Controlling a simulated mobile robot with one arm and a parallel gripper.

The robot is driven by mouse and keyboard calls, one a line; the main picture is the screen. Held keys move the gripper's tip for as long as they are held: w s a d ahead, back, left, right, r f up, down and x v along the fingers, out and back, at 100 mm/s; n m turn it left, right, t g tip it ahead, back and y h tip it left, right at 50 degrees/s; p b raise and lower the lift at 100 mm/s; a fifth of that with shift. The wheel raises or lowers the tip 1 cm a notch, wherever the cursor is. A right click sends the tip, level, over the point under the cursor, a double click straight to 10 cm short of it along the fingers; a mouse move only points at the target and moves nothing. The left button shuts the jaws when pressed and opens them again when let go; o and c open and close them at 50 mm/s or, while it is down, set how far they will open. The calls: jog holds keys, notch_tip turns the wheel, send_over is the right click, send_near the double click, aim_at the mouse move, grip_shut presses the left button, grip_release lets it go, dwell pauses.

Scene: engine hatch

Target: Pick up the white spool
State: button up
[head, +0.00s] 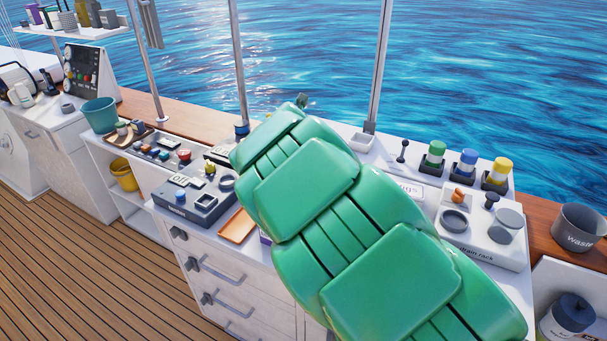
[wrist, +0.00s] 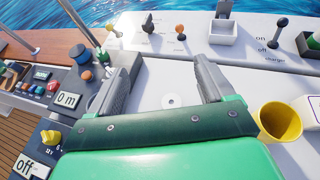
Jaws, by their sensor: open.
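In the wrist view, a small pale round piece with a grey centre, which looks like the white spool (wrist: 171,101), shows against the white worktop. It is low between the two fingers, close to the dark green edge of my gripper's body. Its outline is hard to tell from the worktop. My gripper (wrist: 167,65) is open, with one grey finger on each side and nothing visibly held. I cannot tell its height above the spool. In the head view my green arm hides the fingers and the spool.
In the wrist view, a yellow cup (wrist: 280,122) stands close right of the right finger. A white square tray (wrist: 223,38) is behind it. Devices with knobs, including a 0 m display (wrist: 67,99), line the left. In the head view, a drain rack (head: 480,249) and waste bin (head: 579,240) are right.

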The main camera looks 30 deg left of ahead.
notch_tip(320, 180, down, 16)
jog(key=shift+f, duration=0.2)
jog(key=shift+w+a+f, duration=0.15)
jog(key=shift+w+f, duration=0.2)
jog(key=shift+w, duration=0.15)
jog(key=shift+x, duration=1.4)
jog(key=shift+w+a+f, duration=0.1)
jog(key=shift+w+a, duration=0.1)
jog(key=shift+w, duration=0.35)
jog(key=shift+w+a+f, duration=0.25)
jog(key=shift+w+f, duration=0.05)
jog(key=shift+w, duration=0.15)
jog(key=shift+w+a+f, duration=0.15)
jog(key=shift+w+a, duration=0.05)
jog(key=shift+w, duration=0.5)
jog(key=c, duration=1.1)
jog(key=shift+o, duration=0.2)
